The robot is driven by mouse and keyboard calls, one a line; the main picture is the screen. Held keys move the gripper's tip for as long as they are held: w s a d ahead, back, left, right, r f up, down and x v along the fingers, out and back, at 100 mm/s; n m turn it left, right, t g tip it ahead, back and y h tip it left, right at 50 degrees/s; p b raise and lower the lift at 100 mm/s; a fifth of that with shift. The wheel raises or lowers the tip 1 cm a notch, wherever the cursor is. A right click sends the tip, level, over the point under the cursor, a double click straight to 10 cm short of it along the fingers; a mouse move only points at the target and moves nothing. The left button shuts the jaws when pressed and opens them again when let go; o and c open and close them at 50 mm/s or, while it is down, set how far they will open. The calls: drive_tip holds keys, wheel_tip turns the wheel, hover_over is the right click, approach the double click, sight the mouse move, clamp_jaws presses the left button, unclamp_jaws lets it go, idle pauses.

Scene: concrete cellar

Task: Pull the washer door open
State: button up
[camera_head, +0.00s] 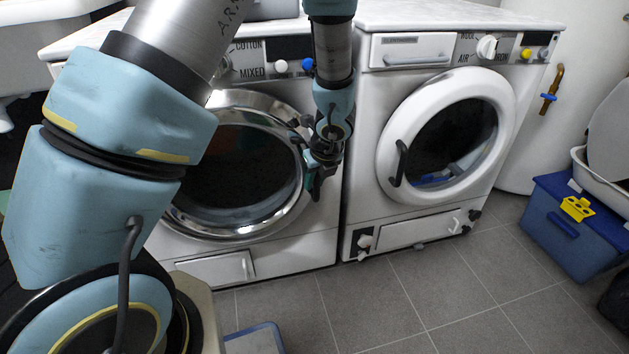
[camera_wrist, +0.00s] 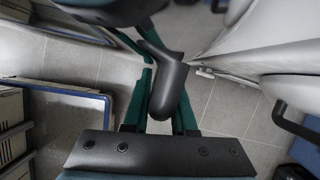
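The left machine's door, with a chrome ring (camera_head: 288,207) and dark glass, looks shut in the head view. My gripper (camera_head: 318,185) is at the right side of this ring, its arm hanging down in front of the machine. In the wrist view, a dark lever-like door handle (camera_wrist: 170,82) lies between the green fingers of my gripper (camera_wrist: 163,112). The fingers stand on either side of it, partly hidden by it. I cannot tell if they press on it. The gripper also hides the handle in the head view.
A second machine with a white door ring (camera_head: 388,150) and dark handle (camera_head: 399,163) stands close on the right; that handle also shows in the wrist view (camera_wrist: 296,124). A blue box (camera_head: 565,225) stands at far right. The tiled floor (camera_head: 420,300) in front is mostly clear.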

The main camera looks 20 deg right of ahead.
drive_tip(key=shift+a, duration=0.1)
clamp_jaws()
idle(0.8)
